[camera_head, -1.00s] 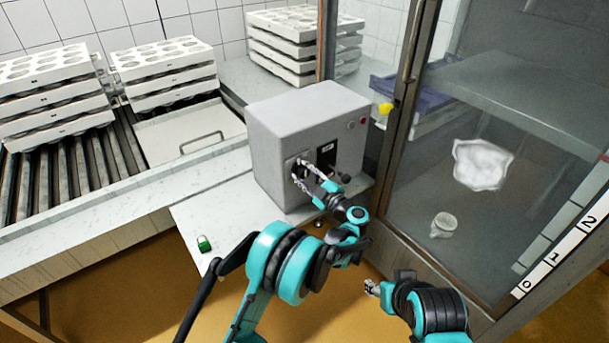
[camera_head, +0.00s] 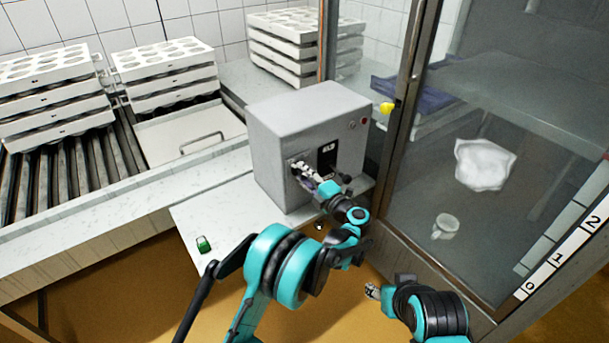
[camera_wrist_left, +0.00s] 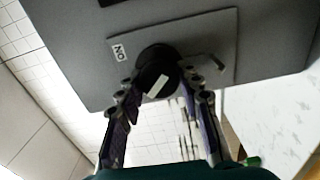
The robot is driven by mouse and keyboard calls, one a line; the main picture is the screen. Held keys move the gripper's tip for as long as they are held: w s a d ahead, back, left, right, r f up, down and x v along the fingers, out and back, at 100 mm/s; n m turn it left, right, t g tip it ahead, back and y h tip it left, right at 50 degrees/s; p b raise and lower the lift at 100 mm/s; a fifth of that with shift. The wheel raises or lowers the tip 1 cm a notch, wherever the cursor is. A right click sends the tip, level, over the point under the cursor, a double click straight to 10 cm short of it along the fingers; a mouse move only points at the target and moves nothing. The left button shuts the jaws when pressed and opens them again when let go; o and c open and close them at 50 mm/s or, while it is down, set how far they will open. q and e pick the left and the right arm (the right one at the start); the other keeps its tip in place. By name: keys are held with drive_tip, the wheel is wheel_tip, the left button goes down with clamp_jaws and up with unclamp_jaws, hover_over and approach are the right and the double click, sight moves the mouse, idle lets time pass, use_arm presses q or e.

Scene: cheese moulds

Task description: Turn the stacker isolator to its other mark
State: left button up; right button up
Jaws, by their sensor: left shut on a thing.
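The stacker isolator is a round black knob (camera_wrist_left: 157,72) with a white bar on it. It sits on a grey plate (camera_wrist_left: 210,40) on the front of the grey box (camera_head: 290,115). An "ON" label (camera_wrist_left: 119,50) is on the plate beside the knob. My left gripper (camera_head: 299,168) is at the plate, and in the left wrist view its two fingers (camera_wrist_left: 160,88) are shut on the knob, one on each side. In the head view the fingers hide most of the knob. My right gripper (camera_head: 372,290) is low in front, away from the box; its fingers are too small to read.
A red button (camera_head: 364,121) is on the box. A green padlock (camera_head: 204,244) lies on the bench to the left. White mould stacks (camera_head: 165,75) stand behind on the left. A glass-panelled door (camera_head: 480,130) with a metal frame stands close on the right.

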use_arm(q)
drive_tip(key=shift+w+a+r, duration=0.1)
drive_tip(key=shift+w+r, duration=0.05)
drive_tip(key=shift+r, duration=0.1)
idle(0.3)
drive_tip(key=o, duration=1.1)
drive_tip(key=shift+o, duration=0.3)
drive_tip(key=shift+w+a+f, duration=0.1)
drive_tip(key=shift+f, duration=0.1)
